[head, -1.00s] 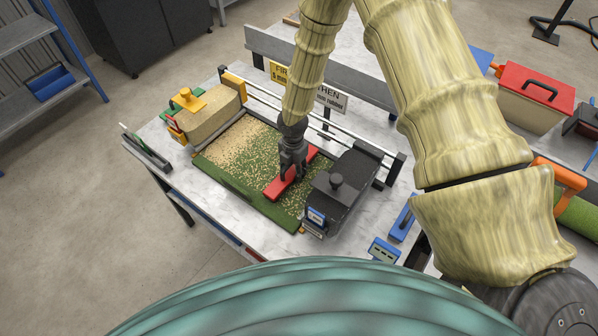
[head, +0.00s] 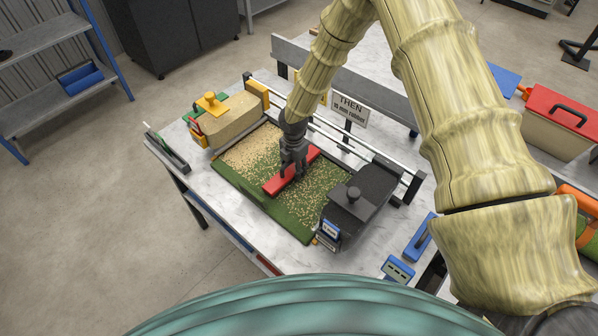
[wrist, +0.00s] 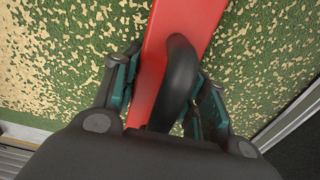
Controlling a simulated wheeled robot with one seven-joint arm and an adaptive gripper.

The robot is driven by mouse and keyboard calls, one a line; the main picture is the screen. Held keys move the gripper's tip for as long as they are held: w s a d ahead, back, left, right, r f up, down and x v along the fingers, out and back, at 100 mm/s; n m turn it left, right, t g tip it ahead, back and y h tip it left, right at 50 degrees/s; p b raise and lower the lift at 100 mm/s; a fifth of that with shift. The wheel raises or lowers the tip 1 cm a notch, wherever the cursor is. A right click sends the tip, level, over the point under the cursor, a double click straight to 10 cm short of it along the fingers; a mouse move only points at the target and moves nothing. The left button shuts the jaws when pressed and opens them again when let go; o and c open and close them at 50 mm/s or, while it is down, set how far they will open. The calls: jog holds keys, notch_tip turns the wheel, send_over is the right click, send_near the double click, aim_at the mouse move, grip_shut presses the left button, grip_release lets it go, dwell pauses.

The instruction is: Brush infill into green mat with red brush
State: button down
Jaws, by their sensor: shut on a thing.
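The green mat (head: 254,201) lies on the bench, with tan infill (head: 250,152) dense at its far-left part and scattered as specks over the rest. The red brush (head: 273,187) lies across the middle of the mat, seemingly resting on it. My gripper (head: 292,168) is over the brush and shut on its handle. In the wrist view, the black curved handle (wrist: 181,75) is between my gripper's fingers (wrist: 166,85), above the red brush body (wrist: 207,16). Patchy infill shows on both sides. The bristles are hidden.
A sand-filled hopper (head: 232,121) with a yellow knob stands at the mat's left end, and a dark hopper (head: 350,214) at its right. Rails (head: 345,150) run behind. A sign (head: 349,108) stands at the back. A blue tool (head: 419,238) lies to the right.

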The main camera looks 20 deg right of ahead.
aim_at(257, 146)
jog(key=shift+w+a+f+b, duration=0.1)
jog(key=shift+w+a+b, duration=0.45)
jog(key=shift+w+a, duration=0.7)
jog(key=shift+w+a+r+b, duration=0.1)
jog(key=shift+w+a+b, duration=0.6)
jog(key=shift+w, duration=1.05)
jog(key=shift+w+a+f+b, duration=0.1)
jog(key=shift+w+a+b, duration=0.35)
jog(key=shift+w+a, duration=0.85)
jog(key=shift+w+a+b, duration=0.6)
jog(key=shift+w+b, duration=0.05)
jog(key=shift+w, duration=0.45)
jog(key=shift+w+a+b, duration=0.6)
jog(key=shift+w, duration=0.5)
jog(key=shift+w+a+b, duration=0.6)
jog(key=shift+w+b, duration=0.05)
jog(key=shift+w, duration=0.45)
jog(key=shift+w+a, duration=0.2)
jog(key=shift+w, duration=0.1)
jog(key=shift+s+d+p, duration=0.35)
jog(key=shift+s+d, duration=0.25)
jog(key=shift+s, duration=0.3)
jog(key=shift+s+d+p, duration=0.3)
jog(key=shift+s+d, duration=0.25)
jog(key=shift+s, duration=0.35)
jog(key=shift+s+d+p, duration=0.35)
jog(key=shift+s+d, duration=0.25)
jog(key=shift+s, duration=0.3)
